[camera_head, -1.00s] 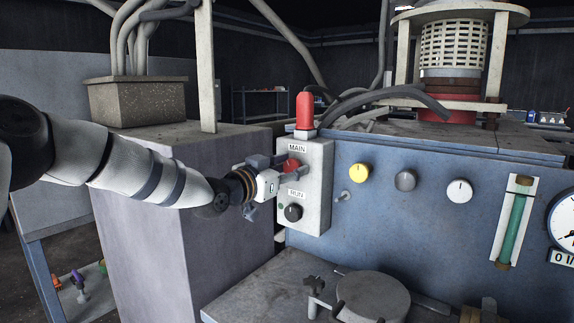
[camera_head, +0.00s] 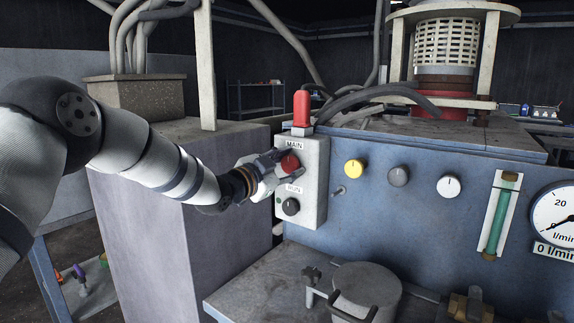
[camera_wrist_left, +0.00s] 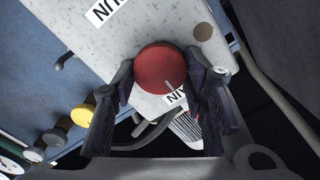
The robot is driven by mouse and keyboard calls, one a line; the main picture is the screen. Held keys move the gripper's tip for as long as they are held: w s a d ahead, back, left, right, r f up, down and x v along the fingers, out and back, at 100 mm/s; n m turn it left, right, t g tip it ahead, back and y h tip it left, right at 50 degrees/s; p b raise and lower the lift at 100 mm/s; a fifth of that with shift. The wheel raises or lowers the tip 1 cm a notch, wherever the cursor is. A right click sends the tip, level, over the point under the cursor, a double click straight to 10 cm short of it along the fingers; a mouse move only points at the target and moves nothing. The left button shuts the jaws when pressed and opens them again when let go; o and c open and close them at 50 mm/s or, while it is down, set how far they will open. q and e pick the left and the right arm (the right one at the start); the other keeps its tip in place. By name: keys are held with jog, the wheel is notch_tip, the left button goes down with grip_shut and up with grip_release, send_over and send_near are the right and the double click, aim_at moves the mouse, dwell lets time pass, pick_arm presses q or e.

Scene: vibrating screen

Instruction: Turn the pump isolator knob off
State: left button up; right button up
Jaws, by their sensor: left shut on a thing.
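A round red knob (camera_head: 290,163) sits under the MAIN label on the white control box (camera_head: 313,190). In the left wrist view the red knob (camera_wrist_left: 167,68) fills the space between the fingers, and a small pale mark shows near its lower right edge. My left gripper (camera_head: 281,167) is shut on this knob, with one finger on each side; its fingers also show in the wrist view (camera_wrist_left: 165,90). A black knob (camera_head: 291,206) sits below, under the RUN label. No label in view reads pump isolator. My right gripper is out of view.
A red lamp (camera_head: 302,108) stands on top of the box. Yellow (camera_head: 355,169), grey (camera_head: 398,176) and white (camera_head: 449,187) knobs line the blue panel (camera_head: 400,225) to the right. A gauge (camera_head: 558,218) sits at the right edge; its plate reads 0 l/min.

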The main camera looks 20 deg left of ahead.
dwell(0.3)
pick_arm(q)
jog(key=o, duration=1.2)
jog(key=shift+c, duration=0.2)
jog(key=v, duration=1.2)
